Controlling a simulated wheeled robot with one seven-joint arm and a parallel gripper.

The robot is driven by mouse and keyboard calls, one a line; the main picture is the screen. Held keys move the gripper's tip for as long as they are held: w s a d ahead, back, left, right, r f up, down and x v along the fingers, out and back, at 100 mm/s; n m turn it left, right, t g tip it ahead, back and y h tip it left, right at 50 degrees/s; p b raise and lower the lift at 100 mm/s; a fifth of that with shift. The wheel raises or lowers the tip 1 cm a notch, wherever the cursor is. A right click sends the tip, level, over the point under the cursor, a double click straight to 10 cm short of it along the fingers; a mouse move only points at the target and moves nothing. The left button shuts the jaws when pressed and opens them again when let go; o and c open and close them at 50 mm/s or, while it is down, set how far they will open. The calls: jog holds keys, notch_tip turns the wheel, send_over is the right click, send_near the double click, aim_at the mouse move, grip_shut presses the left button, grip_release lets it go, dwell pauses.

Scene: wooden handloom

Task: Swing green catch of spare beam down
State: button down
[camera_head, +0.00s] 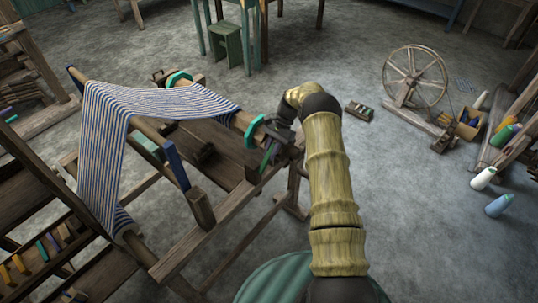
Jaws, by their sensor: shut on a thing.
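A wooden beam (243,122) with teal end discs lies across the loom, with striped cloth reaching over it. Its near teal disc (250,134) is beside my gripper. A thin green piece, which looks like the green catch (266,156), stands tilted by the dark post just below the beam's near end. My dark gripper (273,141) is at that beam end, shut, with its fingers at the top of the green piece. My wrist and the beam end hide the exact contact.
The loom's wooden frame (213,238) and blue-striped cloth (102,150) fill the left. A ridged green round top (275,281) is at the bottom. A spinning wheel (414,77), a small box (359,110) and thread cones (483,178) stand right. Grey floor between is free.

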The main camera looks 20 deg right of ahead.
jog(key=shift+w+d, duration=0.1)
jog(key=shift+w, duration=0.05)
dwell(0.3)
jog(key=c, duration=1.4)
grip_release()
jog(key=shift+o, duration=0.2)
